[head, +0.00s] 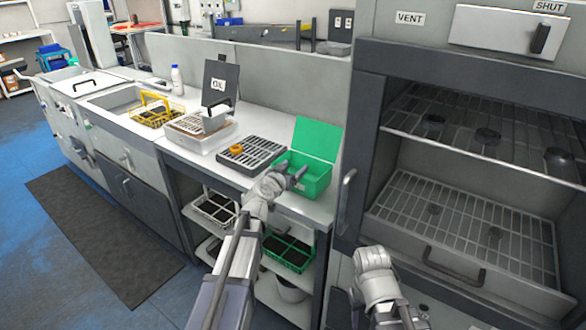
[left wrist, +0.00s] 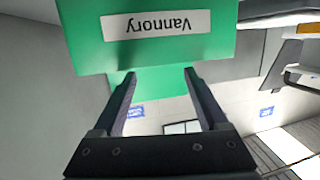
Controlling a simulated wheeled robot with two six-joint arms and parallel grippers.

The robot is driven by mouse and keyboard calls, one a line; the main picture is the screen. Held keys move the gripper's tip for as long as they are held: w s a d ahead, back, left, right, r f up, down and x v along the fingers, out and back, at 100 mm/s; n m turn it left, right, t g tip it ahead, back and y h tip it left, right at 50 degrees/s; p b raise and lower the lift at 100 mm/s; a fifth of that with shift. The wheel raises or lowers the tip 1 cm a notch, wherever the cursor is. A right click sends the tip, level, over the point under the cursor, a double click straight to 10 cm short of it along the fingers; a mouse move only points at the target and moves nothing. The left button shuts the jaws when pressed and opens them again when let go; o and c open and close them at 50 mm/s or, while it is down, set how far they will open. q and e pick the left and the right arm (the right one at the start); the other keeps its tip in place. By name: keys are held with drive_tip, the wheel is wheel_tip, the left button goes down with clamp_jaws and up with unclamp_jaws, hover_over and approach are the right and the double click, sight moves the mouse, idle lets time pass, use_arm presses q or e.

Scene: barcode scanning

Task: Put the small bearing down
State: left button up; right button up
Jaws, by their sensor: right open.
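I see no small bearing that I can make out for sure; a small orange ring (head: 236,149) lies on a dark slotted tray (head: 262,156) on the counter. My left gripper (head: 292,174) is at the green box (head: 314,180), whose lid stands up at the back.
The cabinet with wire shelves (head: 460,215) is open at the right. Baskets (head: 288,252) sit on shelves below.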

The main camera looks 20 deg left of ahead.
use_arm(q)
drive_tip(key=shift+r, duration=0.1)
drive_tip(key=shift+r+p, duration=0.25)
drive_tip(key=shift+p, duration=0.1)
drive_tip(key=shift+r+p, duration=0.4)
drive_tip(key=p+v, duration=0.2)
drive_tip(key=v, duration=1)
drive_tip(key=shift+f, duration=0.2)
drive_tip(key=shift+d, duration=0.1)
